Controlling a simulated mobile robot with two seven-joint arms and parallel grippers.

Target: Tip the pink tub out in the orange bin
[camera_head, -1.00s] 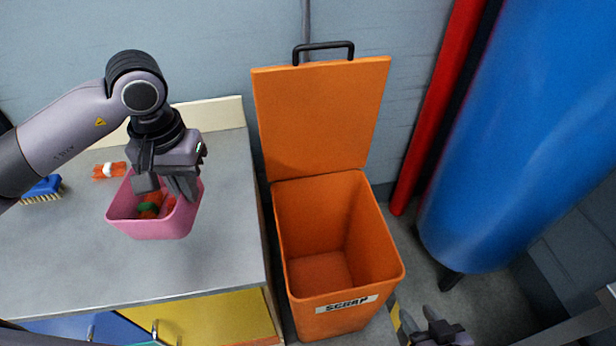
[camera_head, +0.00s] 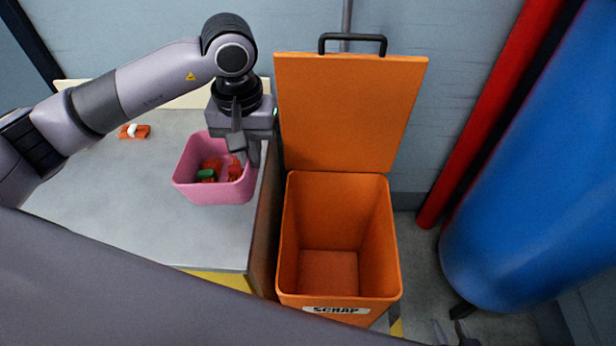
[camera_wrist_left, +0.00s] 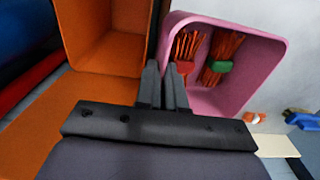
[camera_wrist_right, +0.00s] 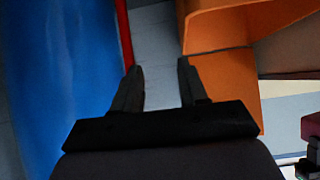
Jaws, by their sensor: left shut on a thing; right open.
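The pink tub (camera_head: 215,191) is upright at the right edge of the grey counter, with orange-red bundles and a green-banded one inside. My left gripper (camera_head: 246,160) is shut on the tub's right wall; the left wrist view shows its fingers (camera_wrist_left: 165,85) on the rim. Whether the tub touches the counter is hard to tell. The orange bin (camera_head: 288,250) stands right of the counter with its lid (camera_head: 350,110) raised and its inside empty. My right gripper (camera_wrist_right: 158,88) is open and empty in the right wrist view, near the bin's outside.
The grey counter (camera_head: 100,190) has an orange bundle with a white band (camera_head: 133,131) at its back left. A large blue cylinder (camera_head: 550,210) and a red pipe (camera_head: 490,115) stand right of the bin. My own arm crosses the lower left of the head view.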

